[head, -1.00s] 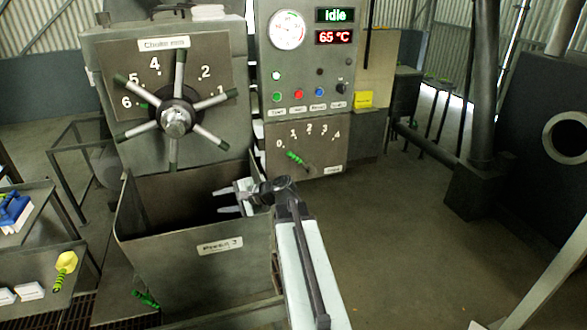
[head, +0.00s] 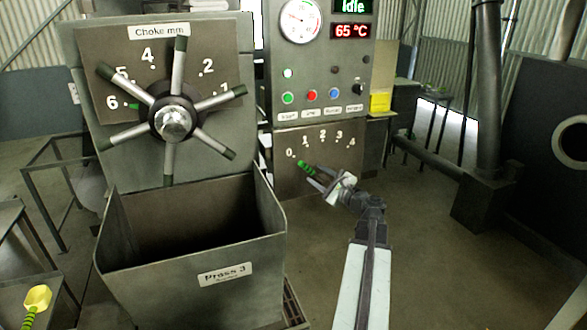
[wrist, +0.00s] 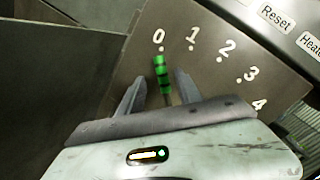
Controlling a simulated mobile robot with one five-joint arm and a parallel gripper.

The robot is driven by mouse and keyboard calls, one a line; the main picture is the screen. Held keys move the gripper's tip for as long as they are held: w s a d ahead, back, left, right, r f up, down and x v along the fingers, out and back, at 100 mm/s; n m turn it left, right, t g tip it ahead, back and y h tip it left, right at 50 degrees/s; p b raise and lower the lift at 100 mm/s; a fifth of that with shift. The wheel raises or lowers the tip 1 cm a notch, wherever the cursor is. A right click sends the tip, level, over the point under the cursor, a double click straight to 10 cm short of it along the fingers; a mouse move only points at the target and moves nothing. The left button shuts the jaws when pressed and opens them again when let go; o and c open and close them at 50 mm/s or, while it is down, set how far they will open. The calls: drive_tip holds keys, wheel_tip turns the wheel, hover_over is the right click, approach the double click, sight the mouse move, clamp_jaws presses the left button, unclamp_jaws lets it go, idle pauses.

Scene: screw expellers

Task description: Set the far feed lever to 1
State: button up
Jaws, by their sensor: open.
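The feed lever has a green, dark-banded handle (head: 306,169) and sits on a metal panel (head: 345,158) marked 0 to 4. In the wrist view the handle (wrist: 161,74) points up at the 0 mark. The 1 mark (wrist: 192,36) is just to its right. My gripper (head: 314,177) is open at the panel. In the wrist view its two fingers (wrist: 159,92) stand on either side of the handle, with visible gaps. The lever's lower end is hidden behind my gripper.
A bin labelled Press 3 (head: 190,275) stands left of my arm, its wall near the feed panel. A spoked choke wheel (head: 174,122) is above it. Buttons and an Idle display (head: 353,7) are above the feed panel. The floor at right (head: 440,260) is clear.

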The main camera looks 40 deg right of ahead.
sight(306, 168)
drive_tip(key=w, duration=0.5)
drive_tip(key=w+d, duration=0.1)
drive_tip(key=w, duration=0.2)
drive_tip(key=shift+d, duration=0.1)
clamp_jaws()
idle(1.3)
